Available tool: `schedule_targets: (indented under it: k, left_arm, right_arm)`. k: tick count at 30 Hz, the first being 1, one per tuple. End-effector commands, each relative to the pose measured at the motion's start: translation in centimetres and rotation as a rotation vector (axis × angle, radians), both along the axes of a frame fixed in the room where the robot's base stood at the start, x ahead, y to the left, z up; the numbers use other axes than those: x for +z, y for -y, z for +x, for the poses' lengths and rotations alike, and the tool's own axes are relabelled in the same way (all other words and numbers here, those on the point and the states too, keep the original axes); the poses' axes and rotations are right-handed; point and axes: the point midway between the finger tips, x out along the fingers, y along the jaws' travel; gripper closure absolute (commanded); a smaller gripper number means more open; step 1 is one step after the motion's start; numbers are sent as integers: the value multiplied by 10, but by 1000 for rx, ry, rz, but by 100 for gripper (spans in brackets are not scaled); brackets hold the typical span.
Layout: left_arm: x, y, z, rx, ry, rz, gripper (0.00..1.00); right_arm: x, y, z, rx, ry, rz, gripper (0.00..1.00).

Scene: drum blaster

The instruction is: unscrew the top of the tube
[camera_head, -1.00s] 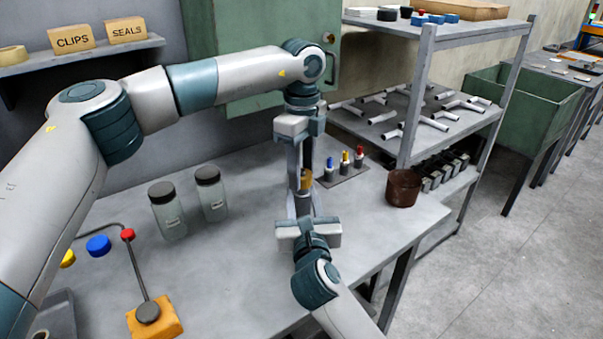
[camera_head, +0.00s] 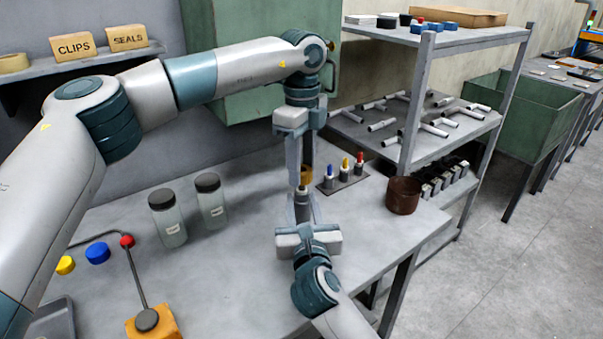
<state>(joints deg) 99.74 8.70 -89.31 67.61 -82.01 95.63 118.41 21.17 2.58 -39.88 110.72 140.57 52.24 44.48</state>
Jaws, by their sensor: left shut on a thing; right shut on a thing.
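The tube (camera_head: 302,208) is a dark grey cylinder standing upright above the bench, with a narrower upper end. My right gripper (camera_head: 302,203), reaching in from below, is shut on it. The brass-coloured top (camera_head: 306,175) is just above the tube, between the fingers of my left gripper (camera_head: 304,177). My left gripper points straight down and is shut on this top. A narrow grey part shows between top and tube; I cannot tell whether the two still touch. The fingers hide much of both parts.
Two glass jars (camera_head: 169,220) stand left of the grippers on the grey bench (camera_head: 240,270). A holder with several coloured-tipped pieces (camera_head: 343,178) and a brown cup (camera_head: 403,192) are at right. A rod frame on an orange block (camera_head: 155,324) is front left.

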Motion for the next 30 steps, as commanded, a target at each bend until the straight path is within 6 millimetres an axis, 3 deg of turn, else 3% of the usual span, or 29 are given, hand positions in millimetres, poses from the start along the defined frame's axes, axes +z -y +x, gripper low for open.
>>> schedule_targets:
  k: [6,13,14,16,30]
  left_arm:
    - [17,0,0,1,0,0,90]
    - [18,0,0,0,0,0,90]
    - [18,0,0,1,0,0,90]
    - [18,0,0,1,0,0,90]
    - [18,0,0,1,-1,1,90]
  right_arm:
    - [0,0,0,0,-1,0,100]
    - [0,0,0,0,-1,0,100]
    - [0,0,0,0,-1,0,66]
    - [0,0,0,0,-1,0,49]
    - [-1,0,-5,0,-1,0,46]
